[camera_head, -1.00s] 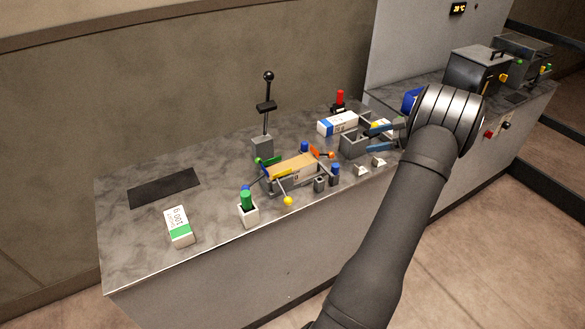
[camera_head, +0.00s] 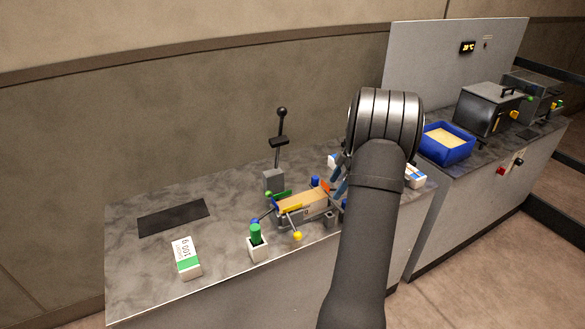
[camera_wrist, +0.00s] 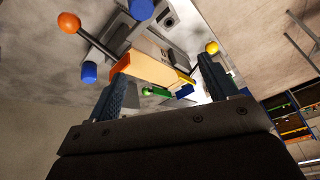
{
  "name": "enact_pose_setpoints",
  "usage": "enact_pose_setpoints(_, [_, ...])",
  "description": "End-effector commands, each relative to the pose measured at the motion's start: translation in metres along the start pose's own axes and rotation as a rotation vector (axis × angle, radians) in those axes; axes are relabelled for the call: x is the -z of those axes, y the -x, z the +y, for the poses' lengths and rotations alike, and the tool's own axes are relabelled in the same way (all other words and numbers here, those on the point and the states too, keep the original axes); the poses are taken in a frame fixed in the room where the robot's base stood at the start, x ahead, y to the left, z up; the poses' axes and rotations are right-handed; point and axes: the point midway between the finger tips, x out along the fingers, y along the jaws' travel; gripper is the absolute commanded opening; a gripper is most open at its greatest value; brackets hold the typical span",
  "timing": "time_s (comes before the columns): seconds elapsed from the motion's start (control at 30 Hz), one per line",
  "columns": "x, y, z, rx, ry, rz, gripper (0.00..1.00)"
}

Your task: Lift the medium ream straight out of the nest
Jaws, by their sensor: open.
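A tan, block-shaped ream (camera_head: 302,205) lies in a grey nest with coloured levers on the counter; I take it as the medium ream, though no size label is readable. In the wrist view the ream (camera_wrist: 148,68) appears beyond and between the fingertips, with its orange-tan end towards me. My gripper (camera_head: 340,180) is partly hidden behind my arm, just right of the nest. In the wrist view my gripper (camera_wrist: 163,70) is open, its two dark blue fingers apart. I see no clear contact with the ream.
A lever post (camera_head: 275,180) rises behind the nest. An orange knob (camera_wrist: 69,22) and yellow ball (camera_wrist: 211,47) stick out near the fingers. A blue tray (camera_head: 447,143) is right.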

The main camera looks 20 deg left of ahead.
Motion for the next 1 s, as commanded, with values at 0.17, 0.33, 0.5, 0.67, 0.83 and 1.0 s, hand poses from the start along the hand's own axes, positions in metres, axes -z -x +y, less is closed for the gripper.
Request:
enact_pose_setpoints(0.17, [0.058, -0.012, -0.008, 0.024, 0.166, -0.328, 0.78])
enact_pose_setpoints(0.33, [0.108, -0.008, -0.011, -0.020, 0.339, -0.605, 0.78])
enact_pose_setpoints(0.5, [0.144, 0.000, -0.012, -0.080, 0.468, -0.772, 0.78])
enact_pose_setpoints(0.67, [0.156, 0.003, -0.011, -0.105, 0.515, -0.829, 0.78])
enact_pose_setpoints(0.83, [0.146, -0.008, -0.007, -0.104, 0.515, -0.832, 0.78])
enact_pose_setpoints(1.0, [0.124, -0.029, 0.002, -0.103, 0.514, -0.831, 0.78])
